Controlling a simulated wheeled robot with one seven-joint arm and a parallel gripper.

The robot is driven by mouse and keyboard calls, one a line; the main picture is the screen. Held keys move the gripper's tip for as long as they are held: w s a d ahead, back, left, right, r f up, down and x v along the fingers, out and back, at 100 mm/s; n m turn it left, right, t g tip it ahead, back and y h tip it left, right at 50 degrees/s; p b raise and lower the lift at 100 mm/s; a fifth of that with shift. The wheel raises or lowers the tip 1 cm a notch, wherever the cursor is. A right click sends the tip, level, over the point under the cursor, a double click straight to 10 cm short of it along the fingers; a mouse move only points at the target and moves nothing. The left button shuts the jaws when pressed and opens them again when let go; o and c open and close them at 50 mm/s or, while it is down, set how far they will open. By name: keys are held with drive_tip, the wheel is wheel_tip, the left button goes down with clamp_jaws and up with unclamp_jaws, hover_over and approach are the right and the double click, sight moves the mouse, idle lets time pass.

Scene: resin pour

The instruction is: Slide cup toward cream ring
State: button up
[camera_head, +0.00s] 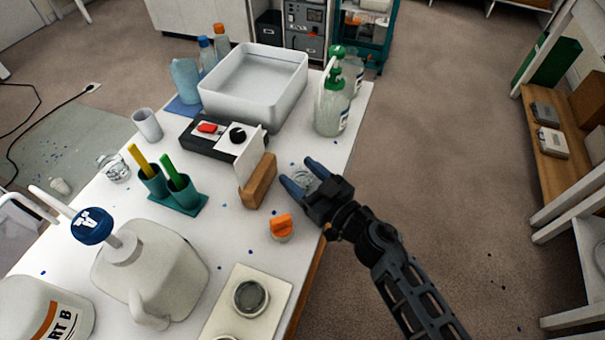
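My gripper (298,172) is low over the right edge of the white table, its two dark blue fingers spread and pointing up and left. A small clear cup (303,179) shows between the fingers, partly hidden by them; I cannot tell whether they touch it. Another clear cup (114,168) stands at the left edge of the table. A cream board (270,279) at the front bears a round grey-rimmed piece (251,297) and part of a second one, cut off by the frame. I cannot make out a distinct cream ring.
A brown block (259,182) and an orange-topped item (281,227) stand left of my gripper. Green-topped pump bottles (332,106) and a white tub (254,80) stand behind. A large jug (150,270) fills the front left. Bare tabletop lies around the orange-topped item.

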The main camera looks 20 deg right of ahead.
sight(309, 183)
drive_tip(key=o, duration=0.3)
drive_tip(key=shift+v, duration=3.85)
drive_tip(key=s+r+m+h, duration=0.1)
drive_tip(key=s+r, duration=0.3)
drive_tip(key=s, duration=0.6)
drive_tip(key=s+d+r+m+g+h, duration=0.1)
drive_tip(key=s+r, duration=0.4)
drive_tip(key=s, duration=0.5)
drive_tip(key=s+r+m+g+h, duration=0.1)
drive_tip(key=s+r+h, duration=0.2)
drive_tip(key=s, duration=0.7)
drive_tip(key=shift+s+d+r, duration=0.1)
drive_tip(key=shift+d+r, duration=0.05)
drive_tip(key=shift+r, duration=0.3)
drive_tip(key=shift+d+r, duration=0.2)
drive_tip(key=shift+r, duration=0.25)
